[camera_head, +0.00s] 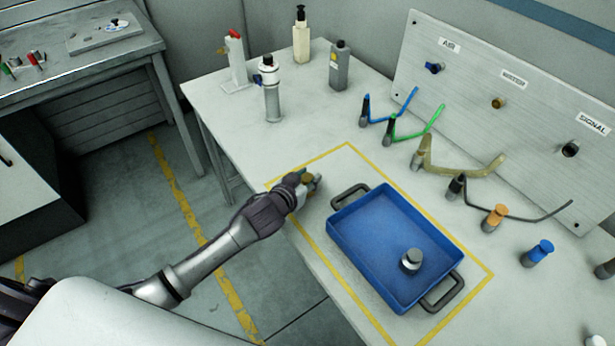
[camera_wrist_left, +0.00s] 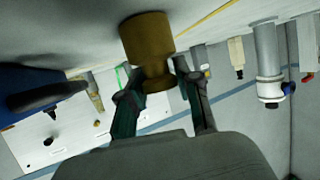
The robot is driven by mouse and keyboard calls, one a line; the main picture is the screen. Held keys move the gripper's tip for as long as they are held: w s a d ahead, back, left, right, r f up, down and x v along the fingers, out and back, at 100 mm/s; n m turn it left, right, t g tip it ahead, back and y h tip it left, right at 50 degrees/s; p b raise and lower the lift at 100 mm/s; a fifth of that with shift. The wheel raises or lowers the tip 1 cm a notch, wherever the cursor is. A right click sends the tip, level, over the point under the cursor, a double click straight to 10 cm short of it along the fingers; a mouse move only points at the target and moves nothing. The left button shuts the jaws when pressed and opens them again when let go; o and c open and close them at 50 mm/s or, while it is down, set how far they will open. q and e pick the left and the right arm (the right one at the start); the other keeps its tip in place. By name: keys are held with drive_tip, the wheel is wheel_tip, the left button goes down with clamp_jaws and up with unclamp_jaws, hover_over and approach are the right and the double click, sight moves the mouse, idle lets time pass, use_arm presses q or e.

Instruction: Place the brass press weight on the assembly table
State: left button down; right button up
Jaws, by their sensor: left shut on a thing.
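The brass press weight (camera_wrist_left: 148,40) is a brown-gold cylinder with a narrower knob. In the left wrist view, which looks upside down, its knob sits between the fingers of my left gripper (camera_wrist_left: 160,92). My left gripper is shut on it. In the head view my left gripper (camera_head: 309,184) is over the assembly table (camera_head: 315,118), by the left corner of the yellow outline, and only a little of the weight shows. I cannot tell whether its base touches the tabletop. My right gripper is not in view.
A blue tray (camera_head: 375,242) holding a silver weight (camera_head: 411,260) lies just right of the gripper. Bottles and a white cylinder (camera_head: 271,95) stand at the back. Hoses and plugs lie before the upright panel (camera_head: 490,95). The tabletop behind the gripper is clear.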

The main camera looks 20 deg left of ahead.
use_arm(q)
drive_tip(key=shift+f, duration=0.15)
drive_tip(key=c, duration=0.8)
unclamp_jaws()
drive_tip(key=shift+r, duration=0.25)
drive_tip(key=shift+s, duration=0.35)
drive_tip(key=v, duration=1.1)
drive_tip(key=shift+s, duration=0.15)
drive_tip(key=shift+a+r, duration=0.1)
